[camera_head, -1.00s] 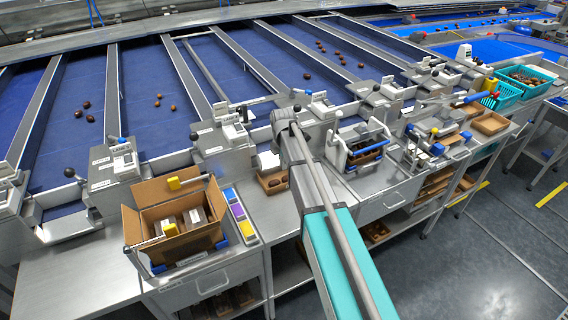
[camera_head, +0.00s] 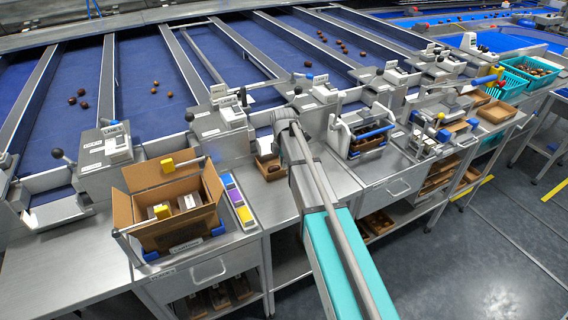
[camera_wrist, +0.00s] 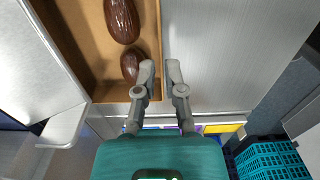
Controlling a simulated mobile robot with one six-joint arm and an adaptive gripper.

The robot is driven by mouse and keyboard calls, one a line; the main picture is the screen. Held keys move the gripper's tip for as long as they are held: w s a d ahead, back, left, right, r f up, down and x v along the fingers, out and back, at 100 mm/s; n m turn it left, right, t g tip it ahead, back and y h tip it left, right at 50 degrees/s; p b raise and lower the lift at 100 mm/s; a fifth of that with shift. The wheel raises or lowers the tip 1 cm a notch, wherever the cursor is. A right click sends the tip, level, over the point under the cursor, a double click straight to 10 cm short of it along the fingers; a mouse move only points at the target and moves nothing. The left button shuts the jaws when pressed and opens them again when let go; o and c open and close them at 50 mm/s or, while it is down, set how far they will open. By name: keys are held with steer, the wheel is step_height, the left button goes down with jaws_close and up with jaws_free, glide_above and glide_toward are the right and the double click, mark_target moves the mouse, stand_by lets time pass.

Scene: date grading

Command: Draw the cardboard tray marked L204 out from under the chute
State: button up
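A cardboard tray (camera_wrist: 92,62) lies at the upper left in the wrist view, with dark brown dates (camera_wrist: 122,20) in it. In the head view a small cardboard tray (camera_head: 264,161) shows beside my arm, below a lane chute, partly hidden. I cannot read a mark L204 on it. My gripper (camera_wrist: 160,68) has its two fingers apart in the wrist view. The tray's right wall appears between the fingertips, with neither finger clearly pressed on it. I cannot tell the height of the fingertips against the rim. My arm hides the gripper in the head view.
An open cardboard box (camera_head: 205,228) and coloured blocks (camera_head: 240,205) stand left of my arm. A white-framed rack (camera_head: 362,135) stands to the right. Bare metal worktop (camera_wrist: 225,45) lies right of the tray in the wrist view. Teal crates (camera_head: 505,83) stand far right.

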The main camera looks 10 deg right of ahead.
mark_target(284, 177)
steer(key=shift+f+b, duration=1.3)
steer(key=shift+f, duration=0.25)
jaws_close()
steer(key=shift+s, duration=0.15)
